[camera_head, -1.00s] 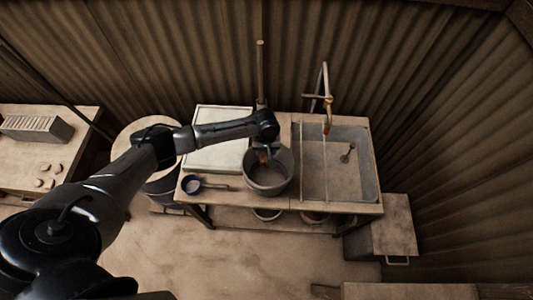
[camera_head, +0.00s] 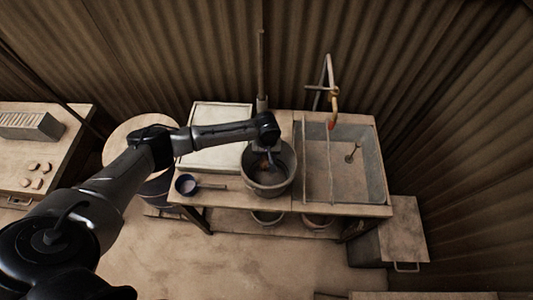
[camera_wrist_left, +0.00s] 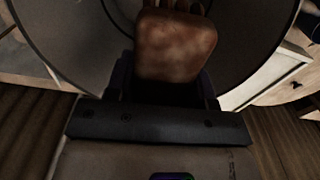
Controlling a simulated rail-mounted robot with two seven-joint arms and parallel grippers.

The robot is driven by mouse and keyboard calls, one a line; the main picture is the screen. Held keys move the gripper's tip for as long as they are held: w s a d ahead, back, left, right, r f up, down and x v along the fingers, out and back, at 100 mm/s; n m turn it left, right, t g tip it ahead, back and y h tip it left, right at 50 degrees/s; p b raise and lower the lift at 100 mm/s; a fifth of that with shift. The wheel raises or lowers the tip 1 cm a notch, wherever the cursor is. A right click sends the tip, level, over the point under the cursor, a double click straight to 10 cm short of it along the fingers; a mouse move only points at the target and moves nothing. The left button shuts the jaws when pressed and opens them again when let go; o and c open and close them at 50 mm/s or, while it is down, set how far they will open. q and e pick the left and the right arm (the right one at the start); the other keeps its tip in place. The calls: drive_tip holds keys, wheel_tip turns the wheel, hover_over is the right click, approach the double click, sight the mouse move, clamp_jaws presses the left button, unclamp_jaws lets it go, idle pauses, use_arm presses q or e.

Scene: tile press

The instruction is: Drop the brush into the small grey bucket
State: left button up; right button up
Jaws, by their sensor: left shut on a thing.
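The grey bucket (camera_head: 270,187) stands on the worktop, left of the sink. My left gripper (camera_head: 265,163) is over the bucket's mouth, pointing down. It is shut on the brush, a reddish-brown block (camera_wrist_left: 176,46) between the fingers in the left wrist view. Slim brown parts show at the block's far end. The bucket's dark inside (camera_wrist_left: 90,40) surrounds the brush in that view. I cannot tell how far the brush is below the rim. My right gripper is not in view.
A sink (camera_head: 345,165) with a tap (camera_head: 331,95) is right of the bucket. A small dark-blue pan (camera_head: 186,185) lies at the worktop's left front. A pale square board (camera_head: 215,128) is behind my forearm. More pots (camera_head: 317,221) stand below.

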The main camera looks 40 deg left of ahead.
use_arm(q)
drive_tip(key=o, duration=1)
wheel_tip(320, 180, up, 14)
drive_tip(key=shift+f+p, duration=0.1)
drive_tip(key=shift+p, duration=0.3)
idle(0.3)
